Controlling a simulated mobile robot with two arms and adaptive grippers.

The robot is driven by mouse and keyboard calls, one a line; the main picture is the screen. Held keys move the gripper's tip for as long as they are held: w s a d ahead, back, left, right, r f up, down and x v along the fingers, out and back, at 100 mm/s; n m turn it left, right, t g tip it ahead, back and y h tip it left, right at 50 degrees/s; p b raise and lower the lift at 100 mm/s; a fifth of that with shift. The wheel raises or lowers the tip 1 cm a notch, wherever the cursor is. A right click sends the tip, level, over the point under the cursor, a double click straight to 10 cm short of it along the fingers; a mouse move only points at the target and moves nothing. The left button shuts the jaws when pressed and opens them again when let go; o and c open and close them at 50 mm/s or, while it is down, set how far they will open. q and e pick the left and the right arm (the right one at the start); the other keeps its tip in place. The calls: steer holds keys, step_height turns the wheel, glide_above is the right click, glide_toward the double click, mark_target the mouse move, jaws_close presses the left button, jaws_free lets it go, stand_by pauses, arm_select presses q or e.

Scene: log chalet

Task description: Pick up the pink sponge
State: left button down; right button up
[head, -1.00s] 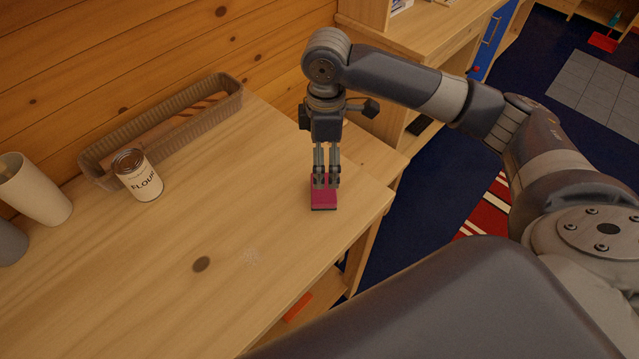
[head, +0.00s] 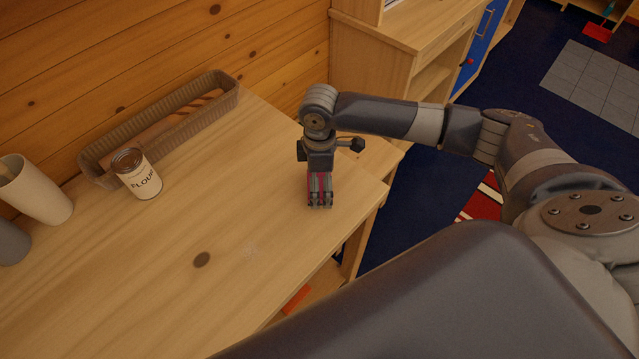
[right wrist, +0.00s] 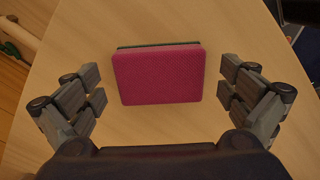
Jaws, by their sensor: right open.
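The pink sponge (right wrist: 158,76) lies on the wooden table (head: 130,275), near its right end. In the right wrist view it is a flat pink block with a dark green layer at its far edge. My right gripper (right wrist: 162,92) is open, with its fingers on either side of the sponge and a gap on each side. In the head view the right gripper (head: 320,200) points down over the sponge and hides most of it; only slivers of pink show. My left gripper is not in view.
A beige cup (head: 35,190) stands at the far left. The table's middle is clear. A wooden shelf unit (head: 385,60) stands behind my right arm.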

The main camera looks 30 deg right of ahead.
mark_target(320, 185)
steer(key=c, duration=0.9)
steer(key=shift+r, duration=0.2)
steer(key=shift+c, duration=0.2)
steer(key=shift+r+b, duration=0.3)
steer(key=shift+r, duration=0.3)
steer(key=shift+s+a+r+b, duration=0.1)
steer(key=shift+s+r+b, duration=0.1)
steer(key=shift+r, duration=0.3)
steer(key=shift+s+a+r+b, duration=0.1)
steer(key=shift+s+r+b, duration=0.1)
steer(key=shift+r, duration=0.25)
steer(key=s+a, duration=0.2)
steer(key=s, duration=0.2)
steer(key=s+a+r+b, duration=0.1)
steer(key=s+a, duration=0.1)
steer(key=s, duration=0.3)
steer(key=s+a+b, duration=0.1)
steer(key=s+a, duration=0.1)
steer(key=s, duration=0.2)
steer(key=shift+s+a+r, duration=0.3)
steer(key=shift+s, duration=0.05)
